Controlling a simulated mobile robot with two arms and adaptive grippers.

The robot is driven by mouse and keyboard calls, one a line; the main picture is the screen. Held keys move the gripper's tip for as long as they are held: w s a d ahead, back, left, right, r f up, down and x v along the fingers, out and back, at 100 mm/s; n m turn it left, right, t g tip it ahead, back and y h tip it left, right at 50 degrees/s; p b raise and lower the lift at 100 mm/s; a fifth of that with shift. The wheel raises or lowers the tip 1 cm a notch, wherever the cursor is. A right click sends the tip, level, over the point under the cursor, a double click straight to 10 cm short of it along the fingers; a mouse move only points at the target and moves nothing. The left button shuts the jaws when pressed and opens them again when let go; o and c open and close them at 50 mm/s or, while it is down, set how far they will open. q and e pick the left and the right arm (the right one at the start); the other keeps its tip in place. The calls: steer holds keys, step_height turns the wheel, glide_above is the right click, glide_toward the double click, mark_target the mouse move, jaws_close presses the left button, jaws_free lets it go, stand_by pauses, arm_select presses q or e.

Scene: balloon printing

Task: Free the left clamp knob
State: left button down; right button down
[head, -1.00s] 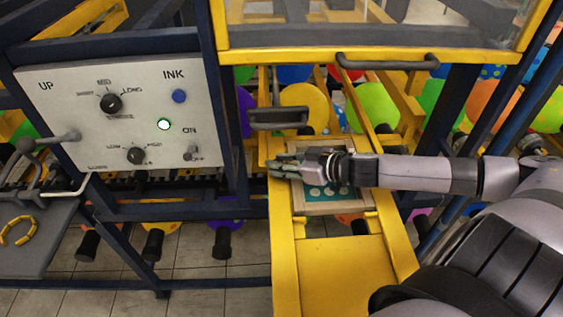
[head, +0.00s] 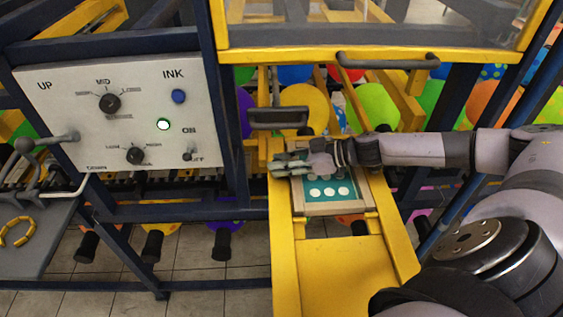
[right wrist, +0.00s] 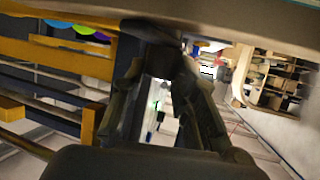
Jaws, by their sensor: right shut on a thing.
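A wooden-framed teal screen with white dots (head: 328,189) lies on the yellow slide of the machine. My right gripper (head: 278,168) reaches across it from the right, with its fingertips at the frame's left edge, where the left clamp is. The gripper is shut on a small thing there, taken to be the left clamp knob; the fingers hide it. In the right wrist view, the dark fingers (right wrist: 163,62) converge at the top, and the knob cannot be made out. My left gripper is not in view.
A control panel (head: 120,122) with dials and a lit green button stands left. A dark handle (head: 278,118) is just behind the gripper. A yellow-framed guard (head: 380,58) hangs above. The front of the yellow slide (head: 345,275) is clear.

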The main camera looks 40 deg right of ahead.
steer(key=shift+w+d+r+n+g+y, duration=0.15)
steer(key=shift+w+n+g+y, duration=0.1)
steer(key=shift+n+g+y, duration=0.55)
steer(key=shift+w+n+g+y, duration=0.1)
steer(key=shift+n+g+y, duration=0.3)
steer(key=shift+n+g, duration=0.3)
steer(key=shift+w+d+f+n+g+y+b, duration=0.1)
steer(key=shift+n+g+y+b, duration=0.2)
steer(key=shift+n+g, duration=0.2)
steer(key=shift+w+f+n+g+y+b, duration=0.1)
steer(key=shift+n+g+y+b, duration=0.1)
steer(key=shift+n+g+b, duration=0.3)
steer(key=n+g+b, duration=0.4)
steer(key=b, duration=0.1)
steer(key=n+g+b, duration=0.2)
steer(key=g+b, duration=0.1)
steer(key=shift+w+f+n+y, duration=0.1)
steer(key=shift+w+n+y, duration=0.2)
steer(key=shift+y, duration=0.1)
steer(key=shift+n+g+b, duration=0.7)
steer(key=shift+g+b, duration=0.2)
steer(key=shift+s+r, duration=0.1)
steer(key=shift+r, duration=0.1)
steer(key=c, duration=1.2)
jaws_free()
steer(key=shift+c, duration=0.2)
steer(key=shift+h, duration=0.3)
